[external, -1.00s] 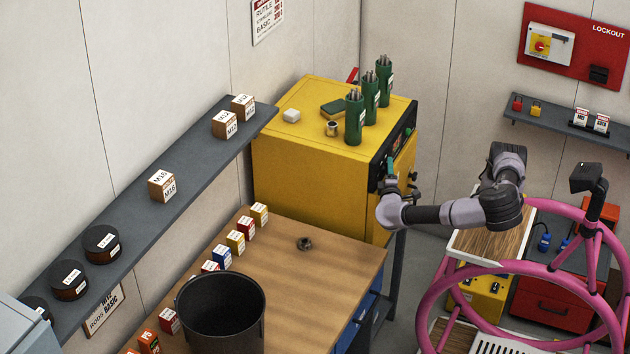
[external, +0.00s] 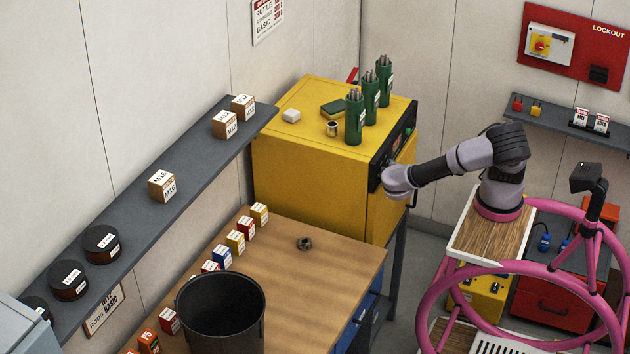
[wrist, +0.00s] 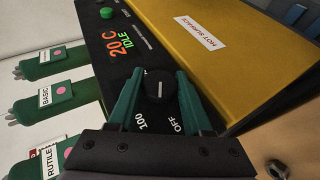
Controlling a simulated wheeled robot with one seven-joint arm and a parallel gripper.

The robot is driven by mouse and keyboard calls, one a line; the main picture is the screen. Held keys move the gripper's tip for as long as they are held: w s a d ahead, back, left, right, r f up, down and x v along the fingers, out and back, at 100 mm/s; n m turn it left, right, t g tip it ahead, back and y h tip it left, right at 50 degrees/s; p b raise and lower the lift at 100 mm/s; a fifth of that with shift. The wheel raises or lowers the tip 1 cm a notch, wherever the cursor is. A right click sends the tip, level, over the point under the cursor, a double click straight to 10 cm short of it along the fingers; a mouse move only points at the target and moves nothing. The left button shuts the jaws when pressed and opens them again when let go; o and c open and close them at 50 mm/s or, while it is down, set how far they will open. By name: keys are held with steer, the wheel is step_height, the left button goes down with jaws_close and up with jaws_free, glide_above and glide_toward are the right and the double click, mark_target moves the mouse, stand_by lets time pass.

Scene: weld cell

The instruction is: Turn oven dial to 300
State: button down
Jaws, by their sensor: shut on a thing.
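The yellow oven (external: 310,165) stands in the corner, with its black control panel (external: 380,165) facing right toward my arm. In the wrist view, the round black dial (wrist: 159,85) with a white pointer line sits on the panel (wrist: 90,45). Marks "100" and "OFF" show beside it; other marks are hidden. The display (wrist: 119,45) reads "20 C IDLE". My gripper (wrist: 155,90) has its green fingers on both sides of the dial and is shut on it. In the external view the fingers are hidden behind my wrist.
Green rod canisters (external: 355,118) stand on the oven top near the panel edge, labelled RUTILE and BASIC in the wrist view. A green button (wrist: 106,13) is on the panel. A wooden bench (external: 300,275) with a black bin (external: 222,320) stands in front of the oven.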

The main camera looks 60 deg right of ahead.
steer(key=y, duration=0.3)
steer(key=m+y, duration=0.1)
steer(key=y, duration=0.2)
steer(key=shift+m+g, duration=0.3)
steer(key=shift+g, duration=0.1)
steer(key=m+y, duration=0.1)
steer(key=y, duration=0.4)
steer(key=shift+y, duration=0.4)
steer(key=shift+c, duration=1.8)
jaws_free()
steer(key=shift+s+a+r+y, duration=0.1)
steer(key=shift+s+r+y, duration=0.1)
steer(key=shift+r+y, duration=0.15)
steer(key=v, duration=1)
